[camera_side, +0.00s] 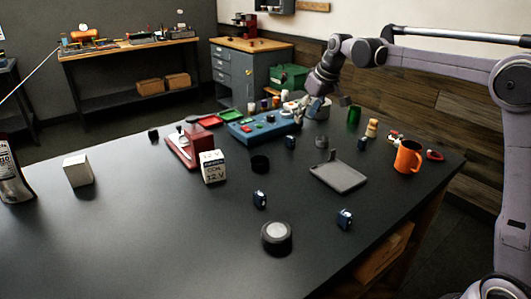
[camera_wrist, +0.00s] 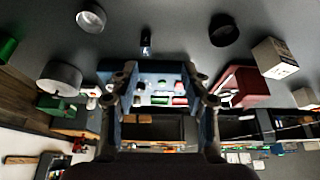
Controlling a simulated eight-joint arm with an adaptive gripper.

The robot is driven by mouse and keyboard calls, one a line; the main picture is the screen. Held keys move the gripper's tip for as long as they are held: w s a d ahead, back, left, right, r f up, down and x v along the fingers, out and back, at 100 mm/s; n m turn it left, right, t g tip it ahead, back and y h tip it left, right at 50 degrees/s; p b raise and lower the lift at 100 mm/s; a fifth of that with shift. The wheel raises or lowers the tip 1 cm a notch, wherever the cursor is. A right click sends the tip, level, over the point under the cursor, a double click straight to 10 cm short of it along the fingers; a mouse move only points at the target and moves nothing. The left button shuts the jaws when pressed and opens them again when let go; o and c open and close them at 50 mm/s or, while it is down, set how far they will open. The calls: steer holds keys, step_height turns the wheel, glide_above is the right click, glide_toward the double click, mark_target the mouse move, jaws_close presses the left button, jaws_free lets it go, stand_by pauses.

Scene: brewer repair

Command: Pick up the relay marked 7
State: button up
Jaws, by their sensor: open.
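Small dark blue relay blocks stand apart on the dark table in the side view: one near the middle front (camera_side: 260,200), one further right (camera_side: 345,219), one by the blue panel (camera_side: 291,142) and one towards the back right (camera_side: 362,144). Their pale markings are too small to read, so I cannot tell which is marked 7. One dark block, likely a relay (camera_wrist: 146,42), shows beyond my fingers in the wrist view. My gripper (camera_wrist: 163,92) is open and empty, near the right end of the blue panel (camera_side: 262,127), which fills the space between the fingers in the wrist view.
A red device (camera_side: 188,147) and a white 12 V box (camera_side: 212,167) stand left of the panel. A grey tray (camera_side: 338,177), round dark-sided puck (camera_side: 277,237), orange mug (camera_side: 407,158) and green cylinder (camera_side: 354,115) also stand about.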

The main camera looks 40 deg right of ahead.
glide_toward(290, 137)
steer(key=shift+x, duration=4.3)
steer(key=shift+d, duration=0.1)
jaws_close()
